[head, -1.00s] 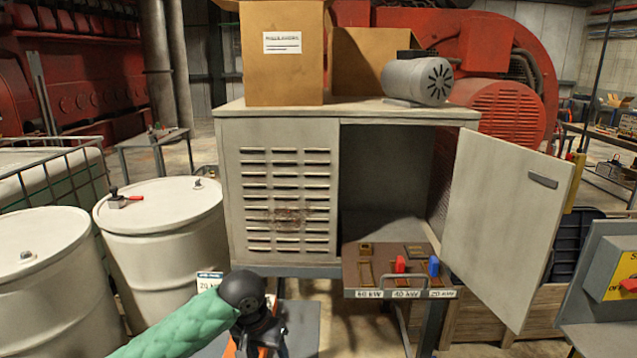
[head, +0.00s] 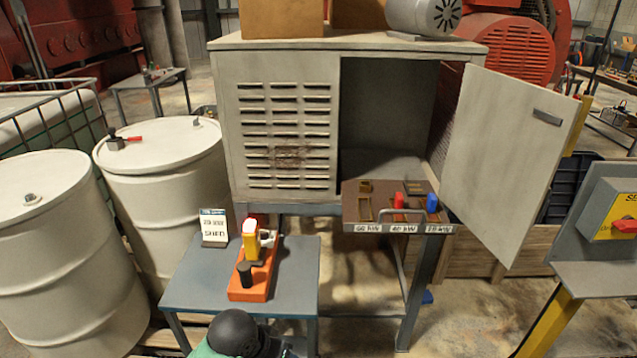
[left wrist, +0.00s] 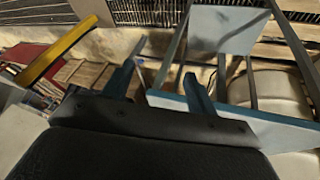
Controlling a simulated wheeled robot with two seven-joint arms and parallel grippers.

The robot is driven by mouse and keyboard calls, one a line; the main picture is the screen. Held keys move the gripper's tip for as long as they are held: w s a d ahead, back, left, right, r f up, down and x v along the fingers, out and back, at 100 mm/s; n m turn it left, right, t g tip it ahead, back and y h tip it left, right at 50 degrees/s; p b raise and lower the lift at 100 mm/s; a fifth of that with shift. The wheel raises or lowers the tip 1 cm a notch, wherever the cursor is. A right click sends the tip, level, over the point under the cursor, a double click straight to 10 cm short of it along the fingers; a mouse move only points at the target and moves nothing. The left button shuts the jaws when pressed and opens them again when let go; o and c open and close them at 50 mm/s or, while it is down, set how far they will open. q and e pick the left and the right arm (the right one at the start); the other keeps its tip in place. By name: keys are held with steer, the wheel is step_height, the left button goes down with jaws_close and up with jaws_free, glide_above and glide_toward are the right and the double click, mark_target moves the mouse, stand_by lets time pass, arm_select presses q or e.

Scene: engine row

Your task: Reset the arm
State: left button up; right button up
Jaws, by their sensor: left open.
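My left arm (head: 235,333) shows at the bottom edge of the head view as a black rounded joint with a bit of green sleeve, in front of the small blue-grey table (head: 205,297). Its gripper is cut off below that view. In the left wrist view my left gripper (left wrist: 160,72) has two dark fingers spread apart with nothing between them. A table top and legs show beyond the fingers there. My right gripper is in neither view.
The small table holds an orange-based device (head: 250,285) and a small sign (head: 213,228). Behind is a grey cabinet (head: 285,120) with its door (head: 510,160) open and a tray (head: 400,228) of coloured plugs. White drums (head: 165,200) stand left; a switch box (head: 603,215) stands right.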

arm_select(q)
steer(key=s+a+f+n+y, duration=0.1)
steer(key=s+a+f+y, duration=0.1)
steer(key=s+a+f, duration=0.5)
steer(key=s+a+f+n+y, duration=0.1)
steer(key=s+a+y, duration=0.1)
steer(key=s+a, duration=0.6)
steer(key=d+f+b, duration=0.1)
steer(key=d+f, duration=0.1)
steer(key=f, duration=1)
steer(key=d+f, duration=0.2)
steer(key=f, duration=1)
steer(key=s+f, duration=0.4)
steer(key=f, duration=0.9)
steer(key=s+f+g+b, duration=0.1)
steer(key=s+f, duration=0.3)
steer(key=f, duration=0.9)
steer(key=shift+d+f+g, duration=0.2)
steer(key=shift+f+g, duration=0.1)
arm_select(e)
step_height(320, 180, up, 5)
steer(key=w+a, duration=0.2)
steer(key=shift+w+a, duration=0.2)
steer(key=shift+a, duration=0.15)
